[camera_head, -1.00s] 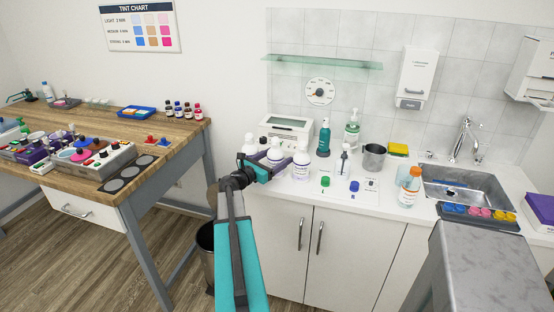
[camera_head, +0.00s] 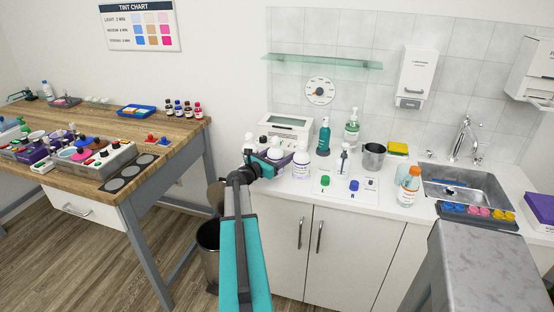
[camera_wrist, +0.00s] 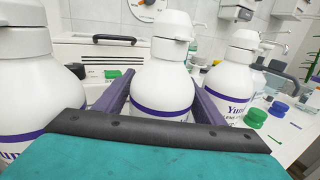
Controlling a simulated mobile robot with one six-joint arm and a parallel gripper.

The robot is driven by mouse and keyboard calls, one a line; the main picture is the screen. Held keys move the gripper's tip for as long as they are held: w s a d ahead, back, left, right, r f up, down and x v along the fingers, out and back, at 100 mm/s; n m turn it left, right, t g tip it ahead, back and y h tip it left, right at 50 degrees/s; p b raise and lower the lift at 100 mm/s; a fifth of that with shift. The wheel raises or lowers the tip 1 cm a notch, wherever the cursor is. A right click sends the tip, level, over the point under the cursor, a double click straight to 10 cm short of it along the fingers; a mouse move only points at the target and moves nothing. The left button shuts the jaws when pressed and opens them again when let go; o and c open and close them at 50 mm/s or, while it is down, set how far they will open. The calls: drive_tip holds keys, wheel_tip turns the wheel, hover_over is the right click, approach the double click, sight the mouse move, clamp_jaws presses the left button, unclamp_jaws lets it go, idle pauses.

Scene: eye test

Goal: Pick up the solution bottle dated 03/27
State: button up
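Three white bottles with purple bands stand in a row on the counter. In the wrist view the middle bottle (camera_wrist: 163,80) stands between the two purple fingers of my gripper (camera_wrist: 165,95); they look spread, one on each side, and I cannot tell if they touch it. The left bottle (camera_wrist: 30,80) and right bottle (camera_wrist: 226,88) are outside the fingers. Parts of the labels show on the outer two, but no date is readable. In the head view my gripper (camera_head: 270,161) partly hides the left bottle (camera_head: 250,142) and middle bottle (camera_head: 275,149); the right bottle (camera_head: 301,164) is clear.
A white device (camera_head: 287,130) stands behind the bottles. A teal bottle (camera_head: 324,137), a pump bottle (camera_head: 352,128), a metal cup (camera_head: 374,156) and a white sheet with caps (camera_head: 340,192) are to the right. The wooden bench (camera_head: 185,133) is left.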

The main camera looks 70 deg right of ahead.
drive_tip(key=c, duration=1.1)
drive_tip(key=shift+r, duration=0.2)
